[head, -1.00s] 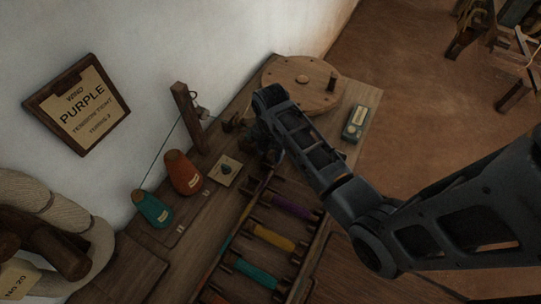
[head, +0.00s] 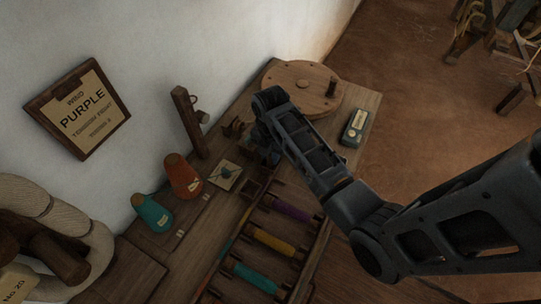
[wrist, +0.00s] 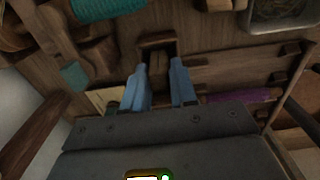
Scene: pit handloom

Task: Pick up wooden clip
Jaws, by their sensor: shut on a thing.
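My gripper (wrist: 161,78) shows in the wrist view with its two blue fingers a little apart, shut on a small brown wooden piece (wrist: 157,63) that appears to be the wooden clip. The piece lies between the fingertips, at a small dark wooden compartment (wrist: 158,39); I cannot tell whether it is clear of it. In the head view my gripper (head: 268,152) is low over the bench beside the small compartment, and my arm hides the clip there.
A rack holds purple (head: 290,208), yellow (head: 274,242) and teal (head: 255,277) bobbins. Orange (head: 183,176) and teal (head: 151,213) cones stand by the wall. A wooden wheel (head: 300,85) and a blue labelled box (head: 355,127) are at the bench's far end.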

